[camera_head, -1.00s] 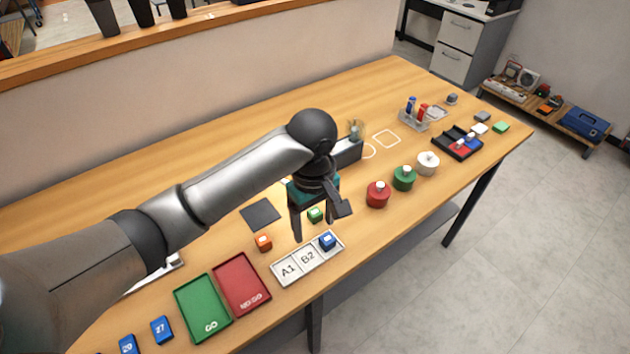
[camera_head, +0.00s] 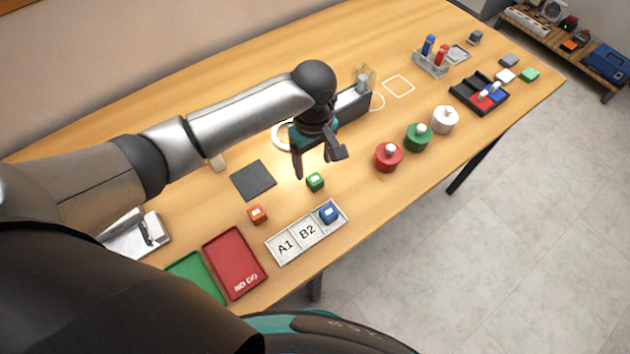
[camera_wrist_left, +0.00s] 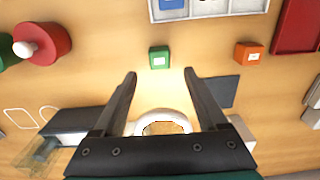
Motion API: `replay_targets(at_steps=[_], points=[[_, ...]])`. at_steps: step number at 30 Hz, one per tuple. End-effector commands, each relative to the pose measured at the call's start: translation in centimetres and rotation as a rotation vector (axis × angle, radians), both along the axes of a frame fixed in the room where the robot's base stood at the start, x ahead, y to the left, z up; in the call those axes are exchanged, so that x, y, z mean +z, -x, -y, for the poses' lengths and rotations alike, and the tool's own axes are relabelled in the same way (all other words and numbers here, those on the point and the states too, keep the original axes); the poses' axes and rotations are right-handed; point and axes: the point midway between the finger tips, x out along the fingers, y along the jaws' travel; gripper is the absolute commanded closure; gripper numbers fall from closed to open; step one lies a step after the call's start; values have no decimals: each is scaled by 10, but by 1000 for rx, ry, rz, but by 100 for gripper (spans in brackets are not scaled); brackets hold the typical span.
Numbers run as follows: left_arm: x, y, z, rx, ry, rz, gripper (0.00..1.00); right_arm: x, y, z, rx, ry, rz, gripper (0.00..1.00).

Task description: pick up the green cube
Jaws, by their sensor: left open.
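The green cube (camera_head: 315,182) sits on the wooden table with a small white label on it. In the left wrist view the green cube (camera_wrist_left: 159,57) lies beyond the fingertips, roughly in line with the gap between them. My left gripper (camera_head: 316,168) is open and empty, above the table behind the cube in the head view. Its two dark fingers (camera_wrist_left: 160,74) are spread apart in the wrist view, with nothing between their tips. My right gripper is not in view.
An orange cube (camera_head: 257,215) and a labelled tray (camera_head: 286,246) holding a blue cube (camera_head: 328,212) lie close by. A dark square pad (camera_head: 253,181) is to the left. Red (camera_head: 388,157), green (camera_head: 418,137) and white (camera_head: 445,120) round pieces stand to the right.

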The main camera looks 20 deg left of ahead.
Motion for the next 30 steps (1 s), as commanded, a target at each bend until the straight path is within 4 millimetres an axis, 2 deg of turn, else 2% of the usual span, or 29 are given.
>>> replay_targets(at_steps=[7, 15, 24, 30], points=[[-19, 0, 0, -1, -1, -2, 25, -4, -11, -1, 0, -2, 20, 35], [-57, 1, 1, -1, -1, 0, 25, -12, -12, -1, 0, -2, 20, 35], [-61, 1, 1, -1, 0, 1, 25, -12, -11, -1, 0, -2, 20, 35], [-61, 1, 1, -1, 0, 1, 48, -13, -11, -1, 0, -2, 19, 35]])
